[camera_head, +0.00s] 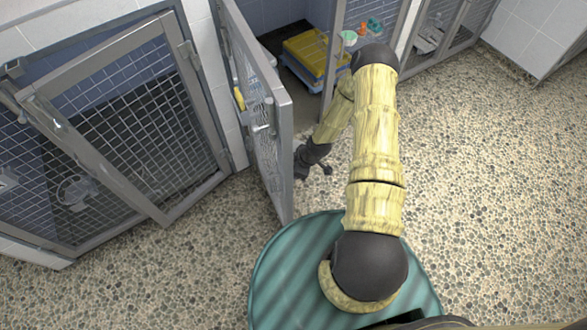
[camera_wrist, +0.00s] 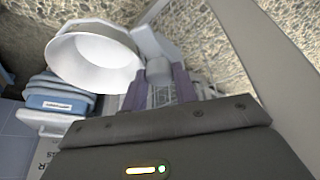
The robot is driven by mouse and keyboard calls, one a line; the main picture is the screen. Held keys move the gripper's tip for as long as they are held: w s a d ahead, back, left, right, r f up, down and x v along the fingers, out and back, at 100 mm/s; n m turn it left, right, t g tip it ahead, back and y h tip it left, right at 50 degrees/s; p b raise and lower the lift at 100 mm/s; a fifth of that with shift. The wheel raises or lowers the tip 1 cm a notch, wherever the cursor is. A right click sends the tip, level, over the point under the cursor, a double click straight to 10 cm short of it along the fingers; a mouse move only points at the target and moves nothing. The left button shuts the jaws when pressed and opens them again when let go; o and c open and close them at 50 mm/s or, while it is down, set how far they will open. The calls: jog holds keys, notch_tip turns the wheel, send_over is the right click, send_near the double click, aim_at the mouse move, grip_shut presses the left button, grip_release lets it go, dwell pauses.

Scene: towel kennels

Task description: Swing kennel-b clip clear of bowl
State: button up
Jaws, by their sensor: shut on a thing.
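A white bowl (camera_wrist: 95,58) shows in the wrist view, up and left of my gripper (camera_wrist: 160,92). My gripper's purplish fingers are shut on a small grey piece (camera_wrist: 159,69), which looks like the clip, close beside the bowl's right side. Whether the clip touches the bowl I cannot tell. In the head view my gripper (camera_head: 313,168) is low beside the open mesh door (camera_head: 284,135), on its right side. The bowl and clip cannot be made out there.
A blue labelled bundle (camera_wrist: 62,93) lies left of the bowl. A yellow piece (camera_head: 239,98) is on the open door. Speckled floor (camera_head: 480,190) is clear at right.

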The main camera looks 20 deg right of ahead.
jog(key=shift+w+a, duration=0.1)
jog(key=shift+a, duration=0.05)
dwell(0.3)
jog(key=o, duration=1)
jog(key=shift+c, duration=0.2)
jog(key=p+v, duration=0.3)
jog(key=v, duration=1.4)
jog(key=shift+r+p, duration=0.2)
jog(key=shift+p, duration=0.15)
jog(key=shift+s, duration=0.2)
